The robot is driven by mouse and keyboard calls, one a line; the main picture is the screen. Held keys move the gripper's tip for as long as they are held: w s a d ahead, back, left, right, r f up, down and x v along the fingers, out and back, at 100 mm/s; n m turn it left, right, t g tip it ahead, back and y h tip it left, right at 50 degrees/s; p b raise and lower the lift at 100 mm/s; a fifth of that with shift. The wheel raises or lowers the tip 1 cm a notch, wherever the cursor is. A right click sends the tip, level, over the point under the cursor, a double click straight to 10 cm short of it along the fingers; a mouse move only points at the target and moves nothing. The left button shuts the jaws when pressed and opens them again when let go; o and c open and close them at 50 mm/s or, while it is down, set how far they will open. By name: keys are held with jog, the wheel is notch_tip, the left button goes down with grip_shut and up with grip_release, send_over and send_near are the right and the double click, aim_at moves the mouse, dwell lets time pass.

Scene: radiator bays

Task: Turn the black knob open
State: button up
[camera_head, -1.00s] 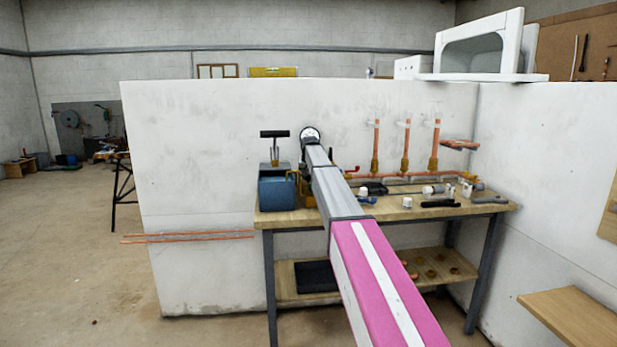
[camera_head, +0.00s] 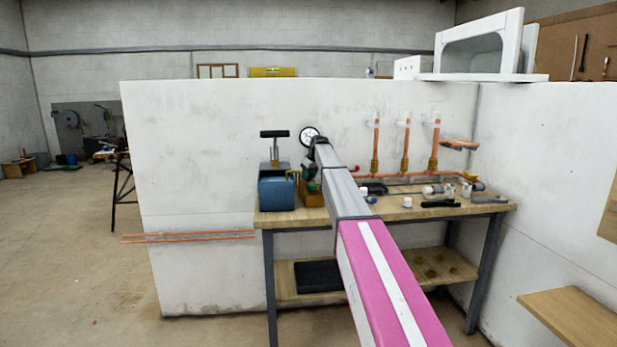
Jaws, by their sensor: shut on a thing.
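My arm reaches forward over the workbench (camera_head: 290,218) to the pipework at the back. My gripper (camera_head: 309,174) is a small dark shape at its far end, just below the white round pressure gauge (camera_head: 309,136). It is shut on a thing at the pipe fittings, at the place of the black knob. The knob itself cannot be made out, since the gripper and the arm cover it. A small green part (camera_head: 312,187) shows just below the gripper.
A blue test pump (camera_head: 276,193) with an upright T-handle stands left of the gripper. Copper pipes (camera_head: 405,148) rise at the right. White caps and dark tools lie on the bench's right half. Open floor lies to the left.

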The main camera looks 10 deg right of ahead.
jog(key=n+g, duration=0.1)
jog(key=n, duration=0.2)
jog(key=n+g+y, duration=0.1)
jog(key=n, duration=0.1)
jog(key=shift+n, duration=0.4)
dwell(0.4)
jog(key=o, duration=0.9)
jog(key=v, duration=1)
jog(key=shift+d+r, duration=0.25)
jog(key=shift+r, duration=0.1)
